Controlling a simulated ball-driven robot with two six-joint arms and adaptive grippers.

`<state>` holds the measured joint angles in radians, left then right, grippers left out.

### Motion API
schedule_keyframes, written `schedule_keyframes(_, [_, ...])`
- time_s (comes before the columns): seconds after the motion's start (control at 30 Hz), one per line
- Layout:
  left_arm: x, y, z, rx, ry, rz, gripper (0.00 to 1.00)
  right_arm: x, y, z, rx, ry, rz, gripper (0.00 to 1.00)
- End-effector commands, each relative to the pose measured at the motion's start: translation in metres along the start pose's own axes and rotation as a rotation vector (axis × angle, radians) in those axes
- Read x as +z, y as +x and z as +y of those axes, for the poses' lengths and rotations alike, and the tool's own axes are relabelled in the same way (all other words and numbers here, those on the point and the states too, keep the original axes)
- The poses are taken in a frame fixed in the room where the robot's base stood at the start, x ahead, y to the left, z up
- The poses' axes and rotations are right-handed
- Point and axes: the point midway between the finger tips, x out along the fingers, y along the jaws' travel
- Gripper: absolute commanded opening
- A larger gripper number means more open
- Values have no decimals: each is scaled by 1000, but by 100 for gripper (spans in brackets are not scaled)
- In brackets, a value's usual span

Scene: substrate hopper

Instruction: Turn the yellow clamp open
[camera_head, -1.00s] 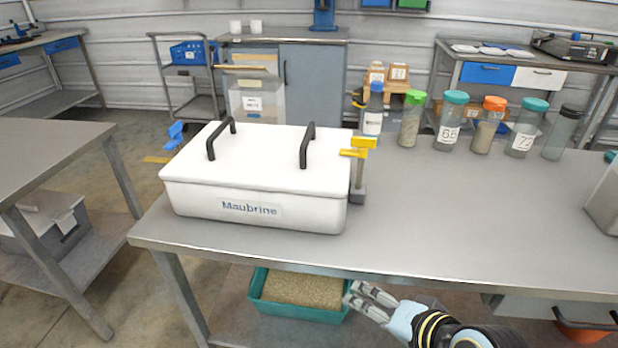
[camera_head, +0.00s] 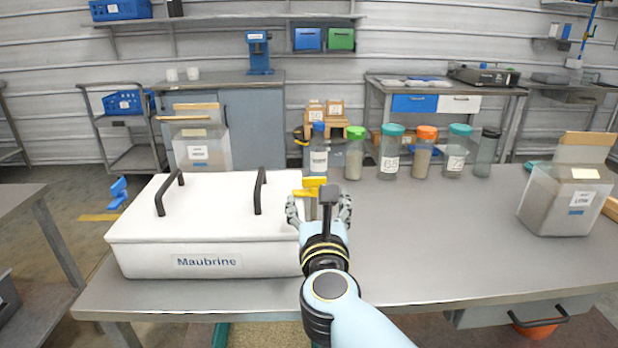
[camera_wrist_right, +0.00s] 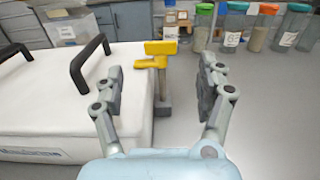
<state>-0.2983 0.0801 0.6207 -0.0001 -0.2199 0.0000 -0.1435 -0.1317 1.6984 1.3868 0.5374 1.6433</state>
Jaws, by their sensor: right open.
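The yellow clamp (camera_head: 313,185) stands at the right side of the white hopper box (camera_head: 205,262) labelled "Maubrine". In the right wrist view the clamp (camera_wrist_right: 160,54) has a yellow top bar and a lower yellow arm reaching left toward the lid, on a grey post. My right gripper (camera_head: 320,208) is in front of the clamp and partly hides it in the head view. In the right wrist view the gripper (camera_wrist_right: 162,85) is open, with the clamp seen between its fingers, farther ahead; I cannot tell any contact. My left gripper is not in view.
The lid carries two black handles (camera_head: 260,190). Several capped jars (camera_head: 391,152) stand along the table's back edge. A grey bin (camera_head: 560,207) stands at the right. The tabletop (camera_head: 440,230) between is clear.

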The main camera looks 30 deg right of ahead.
Motion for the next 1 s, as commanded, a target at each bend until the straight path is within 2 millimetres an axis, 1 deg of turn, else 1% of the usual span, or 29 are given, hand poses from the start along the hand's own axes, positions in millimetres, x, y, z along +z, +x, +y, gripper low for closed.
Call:
schedule_keyframes(0.13, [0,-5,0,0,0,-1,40,4,26,0,1,-6,-5,73])
schedule_keyframes(0.3, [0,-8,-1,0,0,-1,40,3,61,0,3,-8,-4,73])
schedule_keyframes(0.4, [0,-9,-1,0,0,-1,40,3,78,0,2,-8,-4,73])
schedule_keyframes(0.5, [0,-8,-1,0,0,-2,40,1,90,0,3,-9,-3,73])
schedule_keyframes(0.67, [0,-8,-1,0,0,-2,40,1,100,0,3,-8,-2,73])
schedule_keyframes(0.9, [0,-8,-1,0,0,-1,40,1,101,0,3,-8,-2,73])
schedule_keyframes(0.93, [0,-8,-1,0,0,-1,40,1,101,0,3,-8,-2,72])
schedule_keyframes(1.0, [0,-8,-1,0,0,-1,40,1,100,0,3,-8,-2,63])
